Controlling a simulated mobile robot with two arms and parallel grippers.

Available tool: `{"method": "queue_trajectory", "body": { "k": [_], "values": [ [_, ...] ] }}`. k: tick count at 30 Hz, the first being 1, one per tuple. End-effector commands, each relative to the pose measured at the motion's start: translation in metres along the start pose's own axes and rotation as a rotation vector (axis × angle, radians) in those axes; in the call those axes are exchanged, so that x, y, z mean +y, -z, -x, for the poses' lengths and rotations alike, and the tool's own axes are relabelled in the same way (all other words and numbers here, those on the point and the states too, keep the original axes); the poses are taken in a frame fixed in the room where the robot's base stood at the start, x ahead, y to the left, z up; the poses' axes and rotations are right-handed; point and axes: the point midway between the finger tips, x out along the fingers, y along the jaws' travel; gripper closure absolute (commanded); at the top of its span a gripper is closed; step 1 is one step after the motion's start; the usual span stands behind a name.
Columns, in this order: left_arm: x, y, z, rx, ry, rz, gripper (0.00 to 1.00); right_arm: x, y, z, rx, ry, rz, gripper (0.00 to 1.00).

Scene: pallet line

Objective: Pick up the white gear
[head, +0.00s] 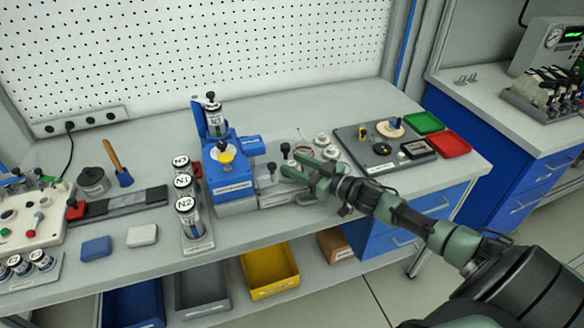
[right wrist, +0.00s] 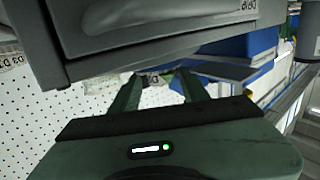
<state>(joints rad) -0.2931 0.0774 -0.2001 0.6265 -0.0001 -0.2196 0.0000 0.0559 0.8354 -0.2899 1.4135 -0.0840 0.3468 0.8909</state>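A cream-white round piece that looks like a gear (head: 390,129) lies on a dark square board (head: 352,143) at the right of the bench, with a yellow part beside it. Two smaller whitish round pieces (head: 322,140) sit just left of the board; I cannot tell whether one is a gear. My right gripper (head: 302,168) is over the bench, left of and nearer than the board, beside the blue machine. Its fingers are apart with nothing seen between them; they also show spread in the right wrist view (right wrist: 158,88). No gear can be made out there. My left gripper is not in view.
A blue machine (head: 232,170) stands just left of my right gripper. Cans (head: 190,217) marked N1, N2 and N3 stand left of it. Green (head: 423,122) and red (head: 450,144) trays lie right of the board. Bins (head: 270,270) sit on the lower shelf.

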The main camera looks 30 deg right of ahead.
Motion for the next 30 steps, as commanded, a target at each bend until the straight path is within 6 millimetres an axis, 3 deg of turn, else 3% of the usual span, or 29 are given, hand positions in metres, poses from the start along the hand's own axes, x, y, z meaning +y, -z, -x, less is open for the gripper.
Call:
{"method": "queue_trajectory", "body": {
  "k": [1, 4, 14, 19, 23, 30],
  "values": [
    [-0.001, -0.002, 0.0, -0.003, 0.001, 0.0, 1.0, 0.0, 0.0, 0.0, 0.0, 0.0, 0.0, 0.72],
    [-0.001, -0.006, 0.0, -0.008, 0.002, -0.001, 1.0, 0.0, 0.0, 0.0, 0.0, 0.0, 0.0, 1.0],
    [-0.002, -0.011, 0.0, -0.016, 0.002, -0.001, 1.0, 0.0, 0.002, 0.0, 0.001, 0.0, 0.001, 1.0],
    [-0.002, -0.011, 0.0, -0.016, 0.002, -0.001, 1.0, 0.001, 0.013, 0.001, 0.002, 0.001, 0.004, 1.0],
    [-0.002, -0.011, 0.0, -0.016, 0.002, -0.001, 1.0, 0.0, 0.035, 0.002, 0.002, 0.003, 0.005, 1.0],
    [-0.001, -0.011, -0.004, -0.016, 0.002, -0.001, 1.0, 0.0, 0.103, 0.006, 0.002, 0.003, 0.009, 1.0]
  ]
}}
